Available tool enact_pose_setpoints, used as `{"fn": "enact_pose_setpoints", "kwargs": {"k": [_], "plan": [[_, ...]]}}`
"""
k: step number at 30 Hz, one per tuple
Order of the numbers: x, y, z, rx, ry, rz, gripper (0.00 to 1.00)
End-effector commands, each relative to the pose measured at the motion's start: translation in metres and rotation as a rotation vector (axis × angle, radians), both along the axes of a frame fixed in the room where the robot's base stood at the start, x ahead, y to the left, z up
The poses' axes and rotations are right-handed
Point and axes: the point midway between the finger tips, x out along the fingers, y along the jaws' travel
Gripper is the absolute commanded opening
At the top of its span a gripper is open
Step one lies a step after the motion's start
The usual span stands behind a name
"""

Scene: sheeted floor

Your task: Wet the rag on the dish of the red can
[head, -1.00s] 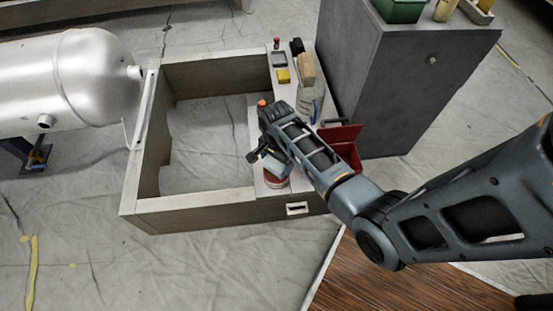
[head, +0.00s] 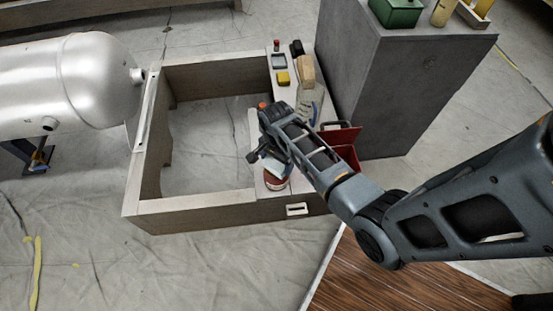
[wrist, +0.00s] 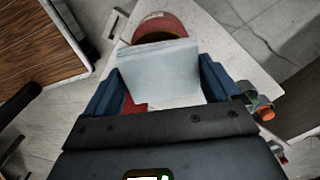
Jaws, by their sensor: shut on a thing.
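My gripper (wrist: 158,88) is shut on a pale blue-grey rag (wrist: 160,72), which spans the space between the blue fingers in the wrist view. The red can (wrist: 160,27) is just beyond the rag, and its top is partly hidden by it. In the head view the red can (head: 275,182) stands at the near end of the frame's right-hand shelf, and my gripper (head: 262,157) is right over it. Whether the rag touches the can's dish cannot be told.
The shelf (head: 272,205) also carries a yellow block (head: 283,78), a tan block (head: 306,72) and a clear bottle (head: 308,105). A red box (head: 342,138) is to the right, beside a grey cabinet (head: 400,90). A silver tank (head: 75,80) is at left.

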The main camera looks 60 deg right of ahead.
Motion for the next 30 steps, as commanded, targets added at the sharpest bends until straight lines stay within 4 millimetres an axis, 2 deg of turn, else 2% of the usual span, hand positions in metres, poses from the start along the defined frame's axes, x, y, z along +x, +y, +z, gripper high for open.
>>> {"fn": "enact_pose_setpoints", "kwargs": {"k": [1,21,30], "plan": [[0.0,0.0,0.008,0.0,-0.001,0.0,0.65],[0.001,0.0,0.053,-0.001,-0.002,0.001,0.65],[0.001,0.0,0.055,-0.001,-0.002,0.0,0.65]]}}
